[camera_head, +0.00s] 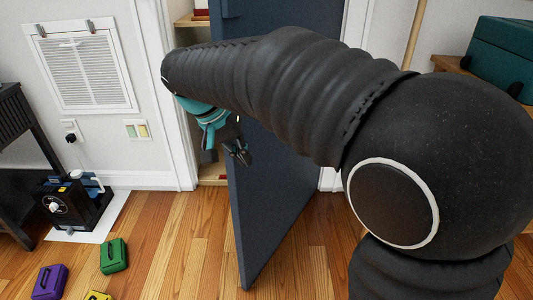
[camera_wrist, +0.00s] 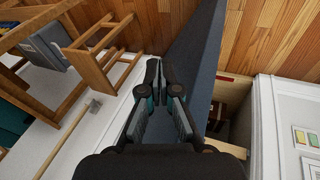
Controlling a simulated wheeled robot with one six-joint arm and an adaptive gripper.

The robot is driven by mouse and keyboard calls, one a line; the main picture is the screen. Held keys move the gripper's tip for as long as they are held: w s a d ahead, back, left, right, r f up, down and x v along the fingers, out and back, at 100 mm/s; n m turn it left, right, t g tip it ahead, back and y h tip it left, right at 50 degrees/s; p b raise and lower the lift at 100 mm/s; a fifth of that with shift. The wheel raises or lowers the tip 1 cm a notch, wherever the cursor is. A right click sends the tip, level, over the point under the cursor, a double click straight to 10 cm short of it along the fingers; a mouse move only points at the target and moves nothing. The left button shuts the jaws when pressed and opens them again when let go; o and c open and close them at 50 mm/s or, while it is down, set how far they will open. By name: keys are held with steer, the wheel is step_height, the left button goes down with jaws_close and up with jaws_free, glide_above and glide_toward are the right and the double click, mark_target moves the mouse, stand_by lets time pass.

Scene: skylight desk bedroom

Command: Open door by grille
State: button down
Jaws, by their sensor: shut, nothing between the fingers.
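The dark blue-grey door (camera_head: 285,200) stands ajar in its white frame, with its free edge swung out over the floor and an opening to its left. The white grille (camera_head: 88,72) is on the wall left of the doorway. My gripper (camera_head: 241,156) is shut and empty, near the door's free edge. In the wrist view my gripper (camera_wrist: 159,66) points along the door (camera_wrist: 195,48), which is just right of the fingers; I cannot tell whether they touch. My arm hides much of the door's upper part and any handle there.
Shelves (camera_wrist: 232,105) show inside the opening. A black machine (camera_head: 72,203) stands on a white mat by the wall. Green (camera_head: 114,256) and purple (camera_head: 50,281) cases lie on the floor. A wooden chair (camera_wrist: 95,50) and a teal case (camera_head: 500,52) are beyond the door.

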mark_target(254, 157)
steer(key=w+a+r+m+h, duration=0.3)
steer(key=a+r+m, duration=0.1)
steer(key=m, duration=0.1)
steer(key=d+f, duration=0.7)
steer(key=d, duration=0.2)
steer(key=shift+d+f+b, duration=0.3)
steer(key=shift+d+f, duration=0.05)
steer(key=shift+f, duration=0.05)
steer(key=shift+w, duration=0.2)
stand_by(1.2)
